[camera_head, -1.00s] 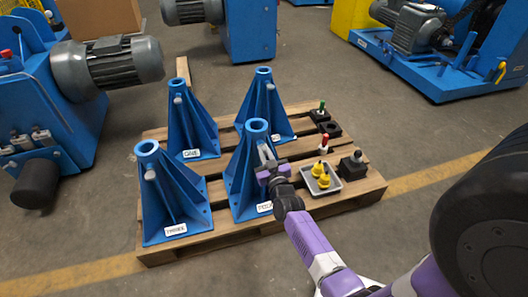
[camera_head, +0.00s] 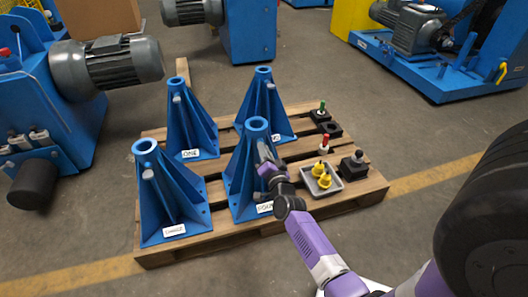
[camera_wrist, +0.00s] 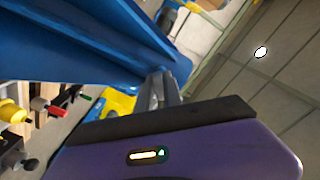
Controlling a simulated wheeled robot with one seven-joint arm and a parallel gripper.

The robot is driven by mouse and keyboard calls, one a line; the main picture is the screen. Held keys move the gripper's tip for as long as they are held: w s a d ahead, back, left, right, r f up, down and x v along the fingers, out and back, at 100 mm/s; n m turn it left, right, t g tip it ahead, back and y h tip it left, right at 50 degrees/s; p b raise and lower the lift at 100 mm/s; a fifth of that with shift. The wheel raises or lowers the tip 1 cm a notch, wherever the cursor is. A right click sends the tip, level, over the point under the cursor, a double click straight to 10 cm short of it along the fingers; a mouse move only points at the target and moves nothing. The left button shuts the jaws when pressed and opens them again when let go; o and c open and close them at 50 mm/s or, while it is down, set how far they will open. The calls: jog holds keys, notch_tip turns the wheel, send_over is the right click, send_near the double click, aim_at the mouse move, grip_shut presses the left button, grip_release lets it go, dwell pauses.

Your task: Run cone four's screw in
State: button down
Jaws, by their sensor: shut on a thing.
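Cone four (camera_head: 242,185) is the blue ribbed stand at the front right of the pallet, with a white label (camera_head: 265,207) low on its front. My gripper (camera_head: 263,150) is at the upper right side of this cone, just below its round collar (camera_head: 257,124). Its fingers are shut on the screw there. The fingers hide the screw almost wholly, so I cannot tell how deep it sits. In the wrist view the grey fingers (camera_wrist: 160,92) meet close against the blue cone (camera_wrist: 75,45).
Cones one (camera_head: 190,125), two (camera_head: 263,105) and three (camera_head: 165,200) stand on the wooden pallet (camera_head: 225,240). A grey tray (camera_head: 334,187) with yellow pieces and a black block (camera_head: 352,168) lie right of cone four. A red-topped piece (camera_head: 325,142) stands behind the tray.

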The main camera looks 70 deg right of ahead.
jog(key=m+b, duration=0.1)
jog(key=m, duration=0.3)
jog(key=shift+f, duration=0.15)
jog(key=shift+m+b, duration=0.35)
jog(key=shift+m, duration=1.85)
jog(key=c, duration=1.5)
grip_release()
jog(key=shift+p+v, duration=1.15)
jog(key=shift+v, duration=2.8)
